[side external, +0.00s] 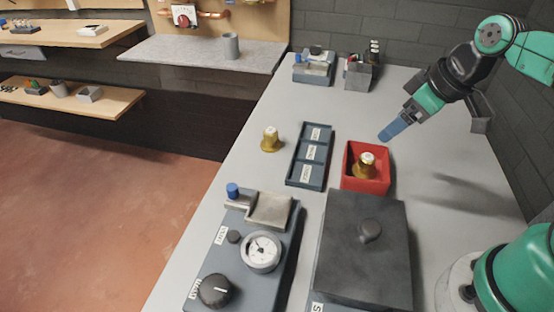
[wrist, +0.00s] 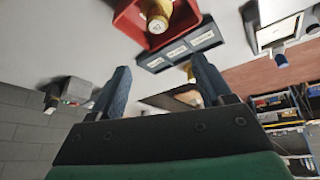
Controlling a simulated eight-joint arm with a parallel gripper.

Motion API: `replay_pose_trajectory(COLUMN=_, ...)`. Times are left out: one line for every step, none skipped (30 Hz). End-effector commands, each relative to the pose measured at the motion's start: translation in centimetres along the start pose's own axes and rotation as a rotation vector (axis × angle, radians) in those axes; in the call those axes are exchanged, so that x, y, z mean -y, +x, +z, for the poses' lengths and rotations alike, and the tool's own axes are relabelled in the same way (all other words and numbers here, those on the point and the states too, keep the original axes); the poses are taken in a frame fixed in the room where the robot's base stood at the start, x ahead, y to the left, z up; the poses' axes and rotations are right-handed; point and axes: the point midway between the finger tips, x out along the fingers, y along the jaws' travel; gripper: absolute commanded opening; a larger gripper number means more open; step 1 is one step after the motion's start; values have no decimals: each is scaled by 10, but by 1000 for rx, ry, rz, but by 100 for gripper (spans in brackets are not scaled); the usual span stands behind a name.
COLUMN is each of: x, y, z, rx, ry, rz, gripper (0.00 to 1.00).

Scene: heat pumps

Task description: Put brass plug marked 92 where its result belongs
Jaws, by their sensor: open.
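One brass plug (side external: 365,168) with a pale top stands in a red open box (side external: 384,184). Another brass plug (side external: 270,141) stands on the grey bench, left of a dark blue three-compartment tray (side external: 304,181). The tray's compartments are empty and labelled, but I cannot read the labels. I cannot read the plug markings, so I cannot tell which is 92. My gripper (side external: 391,133) is open and empty, above the bench behind and right of the red box. In the wrist view, my fingers (wrist: 162,85) are apart; the boxed plug (wrist: 158,14) lies beyond them.
A test unit (side external: 262,252) with a round gauge, knob and metal cradle stands at the front left. A dark lidded box (side external: 363,248) stands before the red box. A small device (side external: 314,68) and a grey holder (side external: 358,75) stand at the back. Bench right of the red box is clear.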

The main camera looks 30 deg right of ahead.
Motion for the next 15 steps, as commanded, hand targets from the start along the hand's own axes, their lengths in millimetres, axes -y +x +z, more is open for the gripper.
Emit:
replay_pose_trajectory(x=8, y=1, z=-2, rx=-33, ry=49, rz=28, gripper=72)
replay_pose_trajectory(x=12, y=2, z=-4, rx=-54, ry=84, rz=44, gripper=72)
replay_pose_trajectory(x=15, y=2, z=-6, rx=-82, ry=128, rz=60, gripper=72)
replay_pose_trajectory(x=18, y=2, z=-8, rx=-103, ry=156, rz=70, gripper=72)
replay_pose_trajectory(x=20, y=2, z=-9, rx=-121, ry=182, rz=75, gripper=72)
replay_pose_trajectory(x=22, y=2, z=-10, rx=-140, ry=208, rz=82, gripper=72)
replay_pose_trajectory(x=23, y=2, z=-12, rx=-153, ry=224, rz=83, gripper=72)
replay_pose_trajectory(x=24, y=2, z=-12, rx=-161, ry=236, rz=85, gripper=72)
replay_pose_trajectory(x=24, y=1, z=-12, rx=-167, ry=246, rz=87, gripper=72)
replay_pose_trajectory(x=24, y=1, z=-13, rx=-170, ry=251, rz=88, gripper=72)
replay_pose_trajectory(x=24, y=1, z=-13, rx=-171, ry=253, rz=88, gripper=72)
replay_pose_trajectory(x=24, y=1, z=-13, rx=-171, ry=254, rz=88, gripper=72)
replay_pose_trajectory(x=24, y=1, z=-13, rx=-170, ry=254, rz=88, gripper=72)
replay_pose_trajectory(x=24, y=1, z=-13, rx=-170, ry=254, rz=88, gripper=72)
replay_pose_trajectory(x=24, y=1, z=-13, rx=-170, ry=254, rz=88, gripper=72)
